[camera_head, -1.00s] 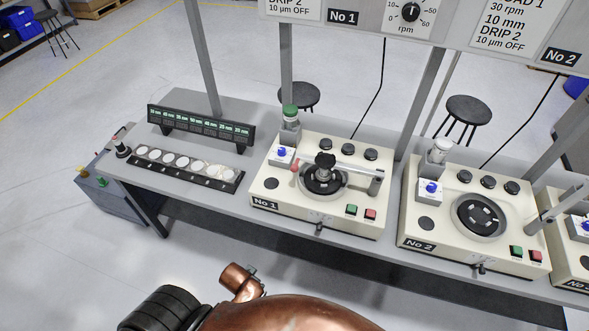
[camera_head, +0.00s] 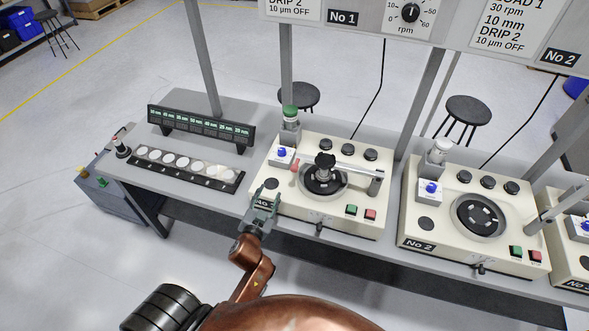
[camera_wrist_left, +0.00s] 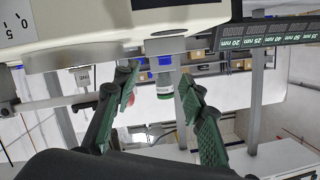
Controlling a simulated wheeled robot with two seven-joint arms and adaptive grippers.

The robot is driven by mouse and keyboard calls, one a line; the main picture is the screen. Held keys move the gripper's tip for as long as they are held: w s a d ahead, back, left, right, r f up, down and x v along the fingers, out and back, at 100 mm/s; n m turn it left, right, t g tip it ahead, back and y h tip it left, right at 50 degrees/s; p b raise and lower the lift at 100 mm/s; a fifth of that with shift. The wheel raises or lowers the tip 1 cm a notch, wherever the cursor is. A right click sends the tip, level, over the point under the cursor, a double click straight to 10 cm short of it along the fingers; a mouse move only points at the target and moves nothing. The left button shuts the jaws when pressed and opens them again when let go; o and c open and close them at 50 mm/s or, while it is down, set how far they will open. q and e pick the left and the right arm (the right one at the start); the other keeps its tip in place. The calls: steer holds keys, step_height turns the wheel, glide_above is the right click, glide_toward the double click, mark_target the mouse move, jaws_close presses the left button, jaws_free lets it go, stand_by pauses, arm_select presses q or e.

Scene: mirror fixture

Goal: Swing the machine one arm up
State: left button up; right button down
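Machine one (camera_head: 330,218) is the cream box labelled No 1 in the head view. Its grey arm (camera_head: 352,170) runs from a post (camera_head: 376,182) at the right across the round plate (camera_head: 310,187), roughly level, to a red tip (camera_head: 295,165) at the left. My left gripper (camera_head: 265,201) is at the machine's front left corner, apart from the arm, covering part of the No 1 label. In the left wrist view its green-padded fingers (camera_wrist_left: 160,92) are spread, with nothing held. My right gripper is out of view.
A green-capped bottle (camera_head: 290,112) stands at machine one's back left. Machine two (camera_head: 465,244) is to the right, its plate uncovered. A strip of white discs (camera_head: 182,163) and a display rack (camera_head: 200,127) lie left on the grey bench. A sign board hangs above.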

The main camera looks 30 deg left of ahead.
mark_target(293, 171)
arm_select(q)
steer(key=w+d+r+m+t, duration=0.1)
steer(key=w, duration=0.3)
steer(key=w+d+r+t+h, duration=0.1)
steer(key=w+r, duration=0.1)
steer(key=w, duration=0.2)
steer(key=w+d+r+m+t, duration=0.1)
steer(key=w, duration=0.3)
steer(key=shift+w+d+r+m+h, duration=0.2)
steer(key=shift+m+h, duration=0.1)
steer(key=shift+h, duration=0.1)
steer(key=shift+c, duration=0.2)
jaws_close()
